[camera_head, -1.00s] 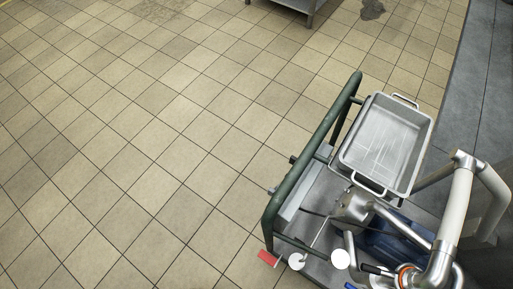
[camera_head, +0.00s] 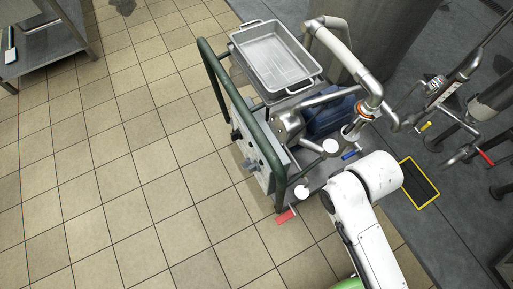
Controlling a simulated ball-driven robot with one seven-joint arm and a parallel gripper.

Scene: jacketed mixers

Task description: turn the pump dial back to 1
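The pump cart has a dark green tubular frame (camera_head: 258,128) and stands on the tiled floor in the middle of the view. A grey control box (camera_head: 262,150) sits behind the frame's rail. A dark knob (camera_head: 237,134) and a grey fitting (camera_head: 253,165) stick out from its left side. I cannot tell which is the pump dial, and no number is readable. My white arm (camera_head: 362,215) reaches up from the bottom right, just right of the cart. My gripper is not in view.
A metal tray (camera_head: 232,40) sits on the cart, with a blue motor (camera_head: 326,118) and steel pipes below it. A red handle (camera_head: 286,216) juts out at the cart's front. Valves and pipes stand right. A steel table (camera_head: 45,42) is upper left. The left floor is clear.

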